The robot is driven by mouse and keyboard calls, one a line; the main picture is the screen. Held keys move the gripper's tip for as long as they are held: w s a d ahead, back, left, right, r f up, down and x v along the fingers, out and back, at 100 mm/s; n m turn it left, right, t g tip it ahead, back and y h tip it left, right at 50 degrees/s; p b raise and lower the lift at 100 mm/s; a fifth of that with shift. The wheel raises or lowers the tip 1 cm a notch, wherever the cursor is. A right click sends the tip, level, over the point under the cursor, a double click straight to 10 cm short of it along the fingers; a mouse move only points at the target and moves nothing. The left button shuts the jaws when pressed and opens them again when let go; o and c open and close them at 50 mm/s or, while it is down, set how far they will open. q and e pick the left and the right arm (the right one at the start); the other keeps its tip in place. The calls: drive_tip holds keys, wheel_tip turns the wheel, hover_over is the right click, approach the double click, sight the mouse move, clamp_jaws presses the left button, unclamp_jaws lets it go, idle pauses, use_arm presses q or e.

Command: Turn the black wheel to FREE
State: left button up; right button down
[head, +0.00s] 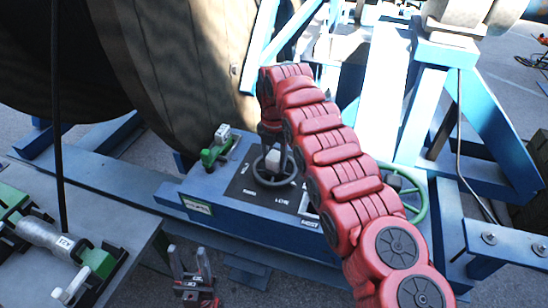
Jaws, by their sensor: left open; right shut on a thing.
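The black wheel (263,177) lies flat on top of the blue box, on a dark plate with white lettering too small to read. I cannot read where the wheel points. My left gripper (189,264) is open and empty, low in front of the box, away from the wheel.
A green handwheel (417,192) sits right of my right arm, partly hidden by it. A green lever with a pale block (219,143) is at the box's left. The large reel (185,70) stands close behind. A grey bench (112,200) with green clamps is at the left.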

drive_tip(key=n, duration=0.5)
drive_tip(key=shift+d+r, duration=0.1)
drive_tip(key=shift+n, duration=0.4)
drive_tip(key=shift+c, duration=1.2)
unclamp_jaws()
